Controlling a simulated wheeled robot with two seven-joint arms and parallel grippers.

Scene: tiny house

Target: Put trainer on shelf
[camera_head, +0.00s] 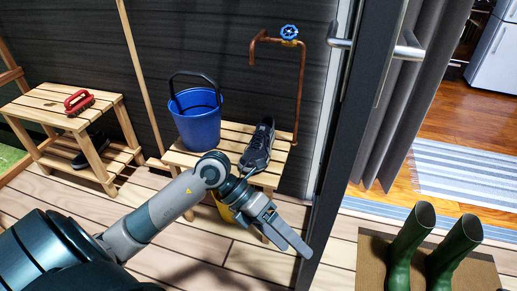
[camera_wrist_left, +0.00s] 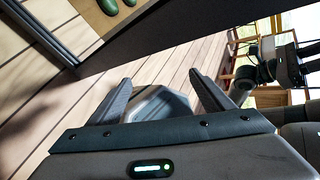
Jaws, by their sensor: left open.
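A dark grey trainer (camera_head: 258,145) with a pale sole rests on the right end of a slatted wooden bench (camera_head: 213,143), beside a blue bucket. A dark shoe (camera_head: 90,149) lies on the lower shelf (camera_head: 65,160) of another wooden rack at the left. My left gripper (camera_head: 299,243) is open in front of the bench's right end, nearer to me than the trainer and apart from it. Its two spread fingers (camera_wrist_left: 160,78) show in the left wrist view, with no trainer between them.
The blue bucket (camera_head: 195,122) stands on the bench. A copper pipe with a blue valve (camera_head: 289,32) rises behind it. A red brush (camera_head: 79,102) lies on the left rack's top. A dark door frame (camera_head: 343,150) stands close right of my gripper. Green boots (camera_head: 409,245) stand beyond it.

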